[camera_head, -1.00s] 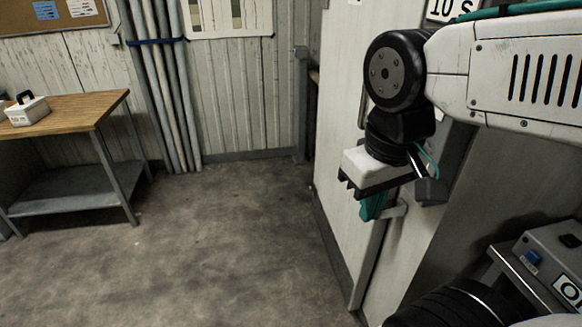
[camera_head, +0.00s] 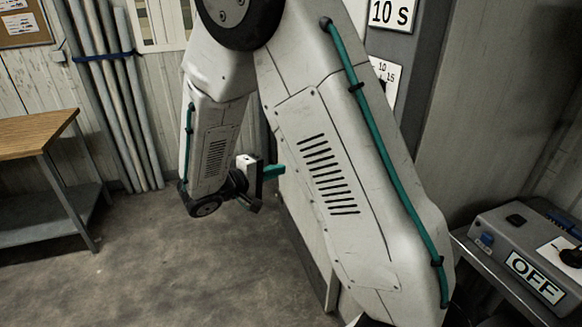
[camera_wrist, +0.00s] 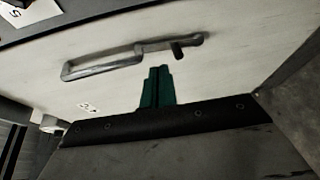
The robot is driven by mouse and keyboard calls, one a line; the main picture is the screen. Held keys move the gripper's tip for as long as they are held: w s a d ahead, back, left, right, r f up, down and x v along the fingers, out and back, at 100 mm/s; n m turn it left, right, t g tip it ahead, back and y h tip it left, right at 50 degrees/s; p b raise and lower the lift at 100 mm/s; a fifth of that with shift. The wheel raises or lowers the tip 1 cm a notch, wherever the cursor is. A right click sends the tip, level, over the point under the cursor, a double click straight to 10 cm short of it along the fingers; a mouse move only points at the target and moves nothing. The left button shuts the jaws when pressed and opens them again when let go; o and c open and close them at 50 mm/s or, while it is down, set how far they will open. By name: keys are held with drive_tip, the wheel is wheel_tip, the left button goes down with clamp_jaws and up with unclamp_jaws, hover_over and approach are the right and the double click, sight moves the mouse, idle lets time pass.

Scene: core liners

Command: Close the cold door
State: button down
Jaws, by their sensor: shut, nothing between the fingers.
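My gripper (camera_head: 274,172) has teal fingers, shut and empty, to the left of my big arm link. In the wrist view the shut fingers (camera_wrist: 160,72) point at the door face just below the handle. I cannot tell whether they touch it. How far the door stands open is hidden.
A control box marked OFF (camera_head: 510,255) sits on a stand at the right. A 10 S sign (camera_head: 392,12) hangs beyond my arm. A wooden-topped bench (camera_head: 35,130) and upright pipes (camera_head: 110,90) are at the left. The floor (camera_head: 160,265) between is clear.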

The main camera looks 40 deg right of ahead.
drive_tip(key=w+a+f+n+t, duration=0.2)
drive_tip(key=w+a+f+t, duration=0.15)
drive_tip(key=w+f, duration=0.2)
drive_tip(key=s+r+x, duration=0.1)
drive_tip(key=s+x, duration=0.1)
drive_tip(key=x, duration=1.1)
drive_tip(key=shift+s+d+f+t+h, duration=0.2)
drive_tip(key=shift+d+t+h, duration=0.1)
drive_tip(key=shift+d+t, duration=0.2)
